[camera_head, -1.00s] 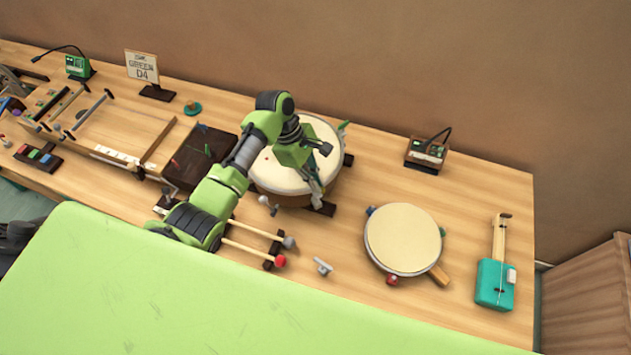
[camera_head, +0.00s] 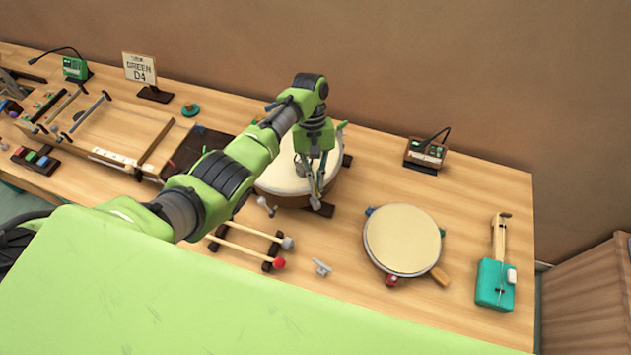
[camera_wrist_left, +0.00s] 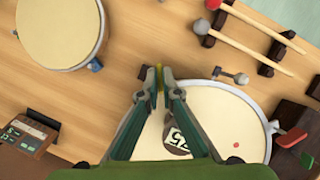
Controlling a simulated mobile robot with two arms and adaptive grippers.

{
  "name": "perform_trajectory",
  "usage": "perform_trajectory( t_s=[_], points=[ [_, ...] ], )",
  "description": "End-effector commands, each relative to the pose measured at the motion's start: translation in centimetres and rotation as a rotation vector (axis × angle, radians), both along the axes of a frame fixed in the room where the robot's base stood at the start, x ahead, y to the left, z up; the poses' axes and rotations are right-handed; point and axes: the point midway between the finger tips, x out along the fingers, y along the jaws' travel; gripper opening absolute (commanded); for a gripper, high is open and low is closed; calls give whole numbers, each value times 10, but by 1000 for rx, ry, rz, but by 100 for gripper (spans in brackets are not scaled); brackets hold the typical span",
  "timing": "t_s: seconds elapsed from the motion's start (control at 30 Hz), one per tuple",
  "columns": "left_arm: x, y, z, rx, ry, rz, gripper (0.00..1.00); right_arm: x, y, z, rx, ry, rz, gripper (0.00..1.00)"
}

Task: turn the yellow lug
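The large drum (camera_head: 285,178) stands on the table with its cream skin up; it also shows in the left wrist view (camera_wrist_left: 225,105), with a round "25" mark on it. My left gripper (camera_head: 315,203) points down at the drum's front right rim. In the left wrist view its fingertips (camera_wrist_left: 157,78) are close together on either side of the yellow lug (camera_wrist_left: 159,76), at the rim, and look closed on it. Only a thin strip of yellow shows; the fingers hide the rest. In the head view the lug is hidden. My right gripper is out of view.
Two mallets (camera_head: 245,245) rest on a rack in front. A smaller drum (camera_head: 402,240) and a teal stringed instrument (camera_head: 496,275) are to the right. Bare table lies between the drums.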

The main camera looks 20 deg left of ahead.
Motion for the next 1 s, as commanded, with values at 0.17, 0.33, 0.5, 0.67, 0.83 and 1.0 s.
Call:
perform_trajectory(
  t_s=[0.17, 0.33, 0.5, 0.67, 0.83, 1.0],
  points=[
    [1, -2, 0, 1, -2, -169, 0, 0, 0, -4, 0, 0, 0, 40],
    [1, -3, 0, 0, -2, -330, 0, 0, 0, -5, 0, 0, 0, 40],
    [1, -4, 1, 0, -2, -491, 0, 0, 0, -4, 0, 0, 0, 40],
    [1, -4, 1, 1, -2, -644, 0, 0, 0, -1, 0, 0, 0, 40],
    [1, -6, 1, 1, -2, -806, 0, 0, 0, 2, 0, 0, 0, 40],
    [0, -6, 1, 0, -2, -964, 0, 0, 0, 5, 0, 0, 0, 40]
  ],
)
